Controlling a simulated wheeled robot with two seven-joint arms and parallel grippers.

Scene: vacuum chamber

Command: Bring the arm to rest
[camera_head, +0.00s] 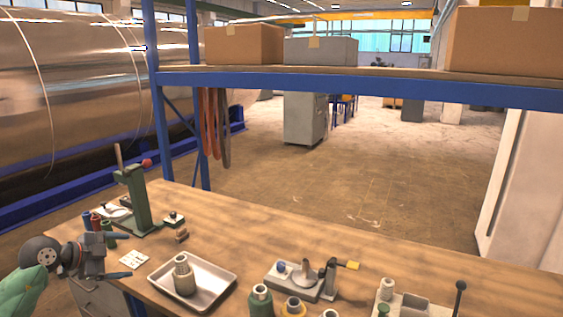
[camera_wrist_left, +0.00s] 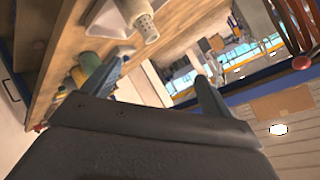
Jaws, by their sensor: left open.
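My left gripper (camera_head: 117,256) is at the left end of the wooden workbench (camera_head: 230,225), its arm coming in from the lower left. In the left wrist view its two fingers (camera_wrist_left: 163,66) stand wide apart with nothing held between them. The bench and its parts show tilted beyond the fingers. In the head view the gripper is close to a white dotted card (camera_head: 134,258) and some small coloured spools (camera_head: 96,222); I cannot tell whether it touches them. My right gripper is in neither view.
A green hand press (camera_head: 137,200) stands behind the gripper. A metal tray (camera_head: 222,279) holds a grey-green cylindrical part (camera_head: 184,275). A grey fixture (camera_head: 292,280) and several bottles stand along the front. A blue shelf beam (camera_head: 350,86) with boxes spans above. The bench's back middle is clear.

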